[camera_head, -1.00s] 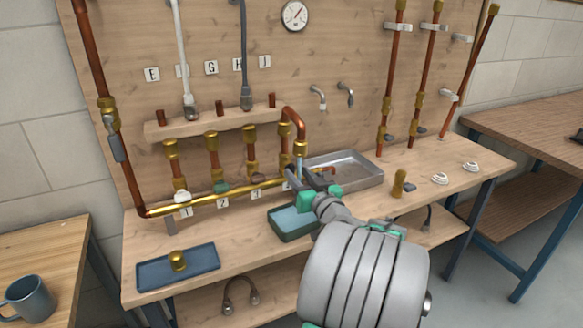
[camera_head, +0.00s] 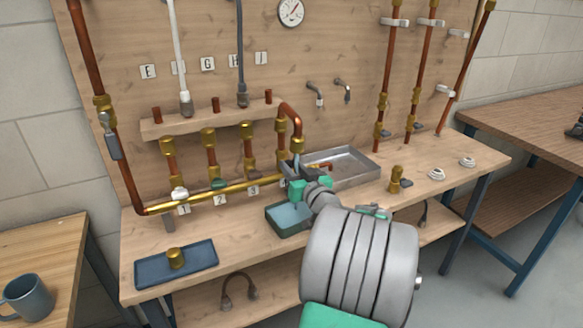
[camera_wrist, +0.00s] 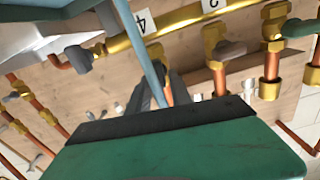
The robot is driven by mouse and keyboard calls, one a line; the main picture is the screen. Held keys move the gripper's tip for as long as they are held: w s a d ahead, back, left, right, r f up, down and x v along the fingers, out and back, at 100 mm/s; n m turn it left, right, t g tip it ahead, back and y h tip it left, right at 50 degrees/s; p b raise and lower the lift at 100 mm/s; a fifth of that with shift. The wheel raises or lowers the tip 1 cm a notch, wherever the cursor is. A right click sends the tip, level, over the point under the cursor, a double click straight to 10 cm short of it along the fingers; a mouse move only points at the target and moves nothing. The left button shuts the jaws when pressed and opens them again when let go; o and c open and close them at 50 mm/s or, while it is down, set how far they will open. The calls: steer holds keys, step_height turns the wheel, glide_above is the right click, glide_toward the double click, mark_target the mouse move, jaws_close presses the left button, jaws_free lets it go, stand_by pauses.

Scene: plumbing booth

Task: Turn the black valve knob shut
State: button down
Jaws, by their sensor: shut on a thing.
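The brass manifold pipe (camera_head: 228,194) runs along the back of the workbench, with valves on copper risers above number cards. My gripper (camera_head: 291,170) is at its right end, by the fourth riser. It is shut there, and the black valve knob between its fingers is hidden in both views. In the wrist view the dark fingers (camera_wrist: 163,92) point at the pipework beside the card 4 (camera_wrist: 140,21). A white knob (camera_head: 179,194) and a green knob (camera_head: 218,184) sit on valves farther left; the green one also shows in the wrist view (camera_wrist: 298,28).
A blue tray (camera_head: 150,272) holds a brass fitting (camera_head: 175,258). Another brass fitting (camera_head: 396,180) and white pieces (camera_head: 435,174) stand on the right.

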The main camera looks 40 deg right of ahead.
stand_by(0.4)
steer(key=m, duration=0.4)
steer(key=shift+s+d+m, duration=0.1)
steer(key=shift+d+m, duration=0.1)
steer(key=shift+m, duration=0.1)
steer(key=shift+s+d+f+m+p, duration=0.15)
steer(key=shift+m+p, duration=0.75)
steer(key=shift+m, duration=1.15)
steer(key=shift+w+d+f+m+p, duration=0.15)
steer(key=shift+m+p, duration=0.75)
steer(key=shift+m, duration=1.1)
steer(key=shift+s+f+m+p, duration=0.15)
steer(key=shift+m+p, duration=0.75)
steer(key=shift+m, duration=1.15)
steer(key=shift+f, duration=0.1)
steer(key=c, duration=1.4)
jaws_free()
